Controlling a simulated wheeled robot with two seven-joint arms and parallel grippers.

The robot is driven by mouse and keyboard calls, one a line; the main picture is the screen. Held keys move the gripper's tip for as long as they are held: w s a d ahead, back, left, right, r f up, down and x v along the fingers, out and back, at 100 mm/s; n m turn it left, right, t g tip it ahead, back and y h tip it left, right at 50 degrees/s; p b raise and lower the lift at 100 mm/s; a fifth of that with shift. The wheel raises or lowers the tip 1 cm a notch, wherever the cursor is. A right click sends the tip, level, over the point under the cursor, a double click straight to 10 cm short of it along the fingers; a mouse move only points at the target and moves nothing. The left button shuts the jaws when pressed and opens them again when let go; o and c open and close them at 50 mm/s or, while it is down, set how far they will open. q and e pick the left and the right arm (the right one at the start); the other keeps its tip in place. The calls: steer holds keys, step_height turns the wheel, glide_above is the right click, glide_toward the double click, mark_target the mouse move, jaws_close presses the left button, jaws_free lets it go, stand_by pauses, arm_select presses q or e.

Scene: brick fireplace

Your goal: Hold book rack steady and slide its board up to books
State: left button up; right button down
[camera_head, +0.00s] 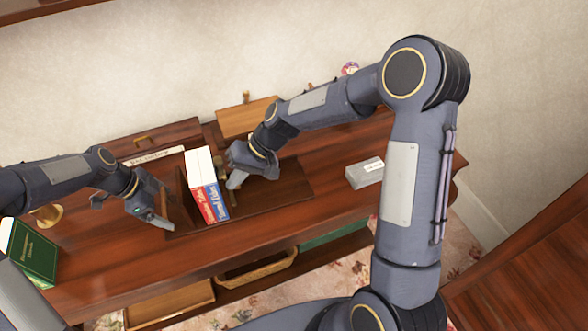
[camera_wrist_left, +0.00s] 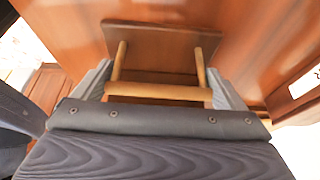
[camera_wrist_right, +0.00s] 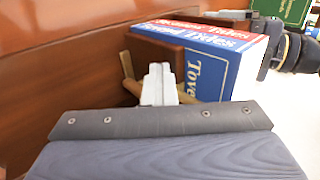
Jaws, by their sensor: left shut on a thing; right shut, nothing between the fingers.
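The book rack has a dark wooden base (camera_head: 290,188) on the table. A red book (camera_head: 200,198) and a blue book (camera_head: 213,196) stand upright side by side on it. My left gripper (camera_head: 156,217) is at the rack's left end, shut on the light wooden handle (camera_wrist_left: 160,91) of its end board (camera_wrist_left: 150,45). My right gripper (camera_head: 236,181) is shut and empty, right of the books. In the right wrist view its closed fingertips (camera_wrist_right: 159,84) are at the sliding board (camera_wrist_right: 163,58), which has a light wooden handle (camera_wrist_right: 129,72). The board stands beside the blue book; I cannot tell whether they touch.
A green book (camera_head: 32,254) stands at the table's left front. A grey box (camera_head: 364,173) lies at the right. A wooden box (camera_head: 248,118) and a pale labelled strip (camera_head: 153,156) are at the back. A basket (camera_head: 257,270) is on the shelf below.

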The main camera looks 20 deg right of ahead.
mark_target(222, 185)
arm_select(q)
steer(key=shift+d, duration=0.2)
arm_select(e)
steer(key=shift+a, duration=1.35)
steer(key=shift+a, duration=0.15)
arm_select(q)
steer(key=shift+a, duration=0.1)
arm_select(e)
steer(key=shift+v, duration=2.6)
steer(key=shift+w+r, duration=0.1)
steer(key=v, duration=0.7)
steer(key=shift+d+r, duration=0.3)
steer(key=shift+d, duration=0.05)
arm_select(q)
steer(key=o, duration=1)
steer(key=shift+c, duration=0.2)
steer(key=shift+a+r, duration=0.1)
